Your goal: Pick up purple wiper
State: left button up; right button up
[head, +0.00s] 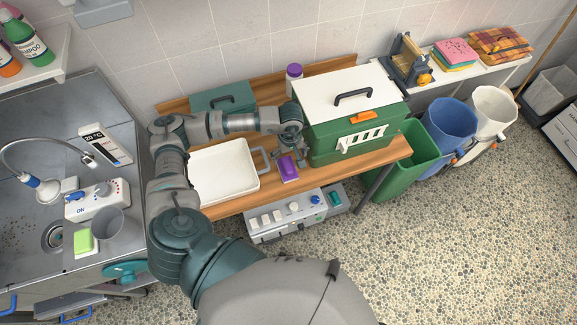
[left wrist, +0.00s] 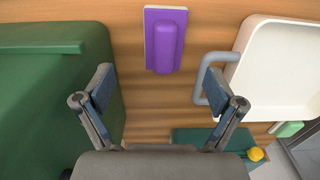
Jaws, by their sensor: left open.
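The purple wiper (head: 288,168) lies on the wooden bench (head: 228,205), between the white tray (head: 216,172) and the green box with a white lid (head: 352,128). In the left wrist view the wiper (left wrist: 165,40) shows a pale base edge and a raised purple grip, a little beyond the fingertips. My left gripper (head: 290,153) is open and empty, just behind and above the wiper in the head view. Its two fingers (left wrist: 158,88) are spread wide, with bare wood between them. My right gripper is in neither view.
The green box (left wrist: 55,90) stands close to one finger, and the tray's grey handle (left wrist: 212,80) is close to the other. A purple-capped bottle (head: 294,80) and a smaller green box (head: 222,98) stand behind. A sink counter (head: 35,120) is at left.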

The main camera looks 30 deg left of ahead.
aim_at(287, 164)
pick_arm(q)
jog(key=f, duration=0.3)
jog(key=shift+w, duration=0.25)
jog(key=shift+s+a+f, duration=0.1)
jog(key=shift+a+f, duration=0.1)
jog(key=shift+f, duration=0.05)
jog(key=f, duration=0.1)
jog(key=a+f+p, duration=0.1)
jog(key=f, duration=0.1)
jog(key=f+p, duration=0.1)
jog(key=shift+s+a+f, duration=0.25)
jog(key=shift+s, duration=0.05)
jog(key=shift+d+f, duration=0.15)
jog(key=shift+f, duration=0.2)
jog(key=shift+w+d+f, duration=0.1)
jog(key=shift+d, duration=0.5)
jog(key=shift+c, duration=0.2)
jog(key=c, duration=1.1)
jog(key=shift+a, duration=0.2)
jog(key=shift+c, duration=0.3)
jog(key=shift+o, duration=0.2)
jog(key=shift+s+a, duration=0.15)
jog(key=shift+s, duration=0.05)
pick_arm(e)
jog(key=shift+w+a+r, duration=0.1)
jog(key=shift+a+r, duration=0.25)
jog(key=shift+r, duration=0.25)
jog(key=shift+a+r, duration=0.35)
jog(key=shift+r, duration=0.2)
